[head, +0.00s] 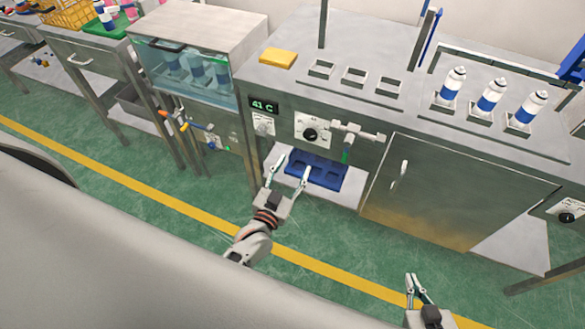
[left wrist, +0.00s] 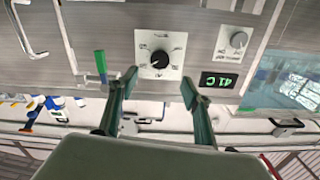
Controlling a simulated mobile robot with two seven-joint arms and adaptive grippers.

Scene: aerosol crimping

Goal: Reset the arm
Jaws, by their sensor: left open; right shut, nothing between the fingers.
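My left gripper (head: 293,167) is open with nothing between its fingers. In the head view it is in front of the crimping bench, and its right finger overlaps the left part of a blue tray (head: 330,176). In the left wrist view the open fingers (left wrist: 160,84) point toward the panel with the black dial (left wrist: 160,57). My right gripper (head: 416,279) is shut and empty at the lower right of the head view, over the green floor, apart from the bench.
The bench front has a 41 C display (head: 264,105), a valve (head: 357,133) and a cabinet door (head: 440,195). A glass-fronted bath (head: 185,70) stands left. Green floor (head: 330,235) in front is clear.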

